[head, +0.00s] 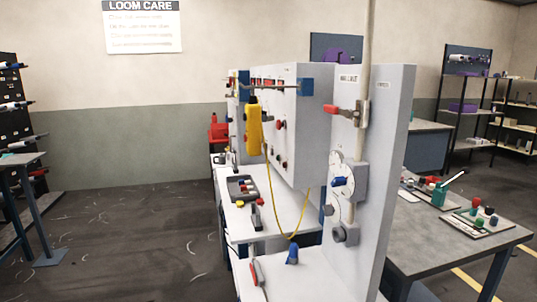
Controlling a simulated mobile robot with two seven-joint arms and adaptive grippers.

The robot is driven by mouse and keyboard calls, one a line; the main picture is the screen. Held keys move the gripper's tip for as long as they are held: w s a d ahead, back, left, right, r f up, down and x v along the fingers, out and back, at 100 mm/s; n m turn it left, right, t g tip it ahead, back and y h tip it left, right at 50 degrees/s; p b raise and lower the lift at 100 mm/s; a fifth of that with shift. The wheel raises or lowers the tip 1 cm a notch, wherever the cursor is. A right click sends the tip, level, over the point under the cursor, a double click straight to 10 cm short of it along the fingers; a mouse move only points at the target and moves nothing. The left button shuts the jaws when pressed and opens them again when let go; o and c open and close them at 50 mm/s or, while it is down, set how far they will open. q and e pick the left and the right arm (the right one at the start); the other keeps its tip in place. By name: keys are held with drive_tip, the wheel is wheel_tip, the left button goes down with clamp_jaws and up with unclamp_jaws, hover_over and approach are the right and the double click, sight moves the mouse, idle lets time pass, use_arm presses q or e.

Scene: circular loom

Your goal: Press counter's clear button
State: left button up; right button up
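A white machine cabinet (313,130) stands in the middle of the head view, seen at a steep angle. Its front face carries small dark and red parts near the top (268,82) and several red and dark knobs or buttons lower down (280,125). They are too small and slanted for me to tell which is the counter or its clear button. A yellow hand-held unit (254,128) hangs in front of this face. Neither of my grippers is in view.
A white shelf (275,212) below the cabinet holds a grey tray (241,188). A yellow cable (275,205) loops over it. A side panel (395,150) carries a red-handled lever (335,109) and a dial (343,180). A grey table (430,245) stands right; floor at left is mostly open.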

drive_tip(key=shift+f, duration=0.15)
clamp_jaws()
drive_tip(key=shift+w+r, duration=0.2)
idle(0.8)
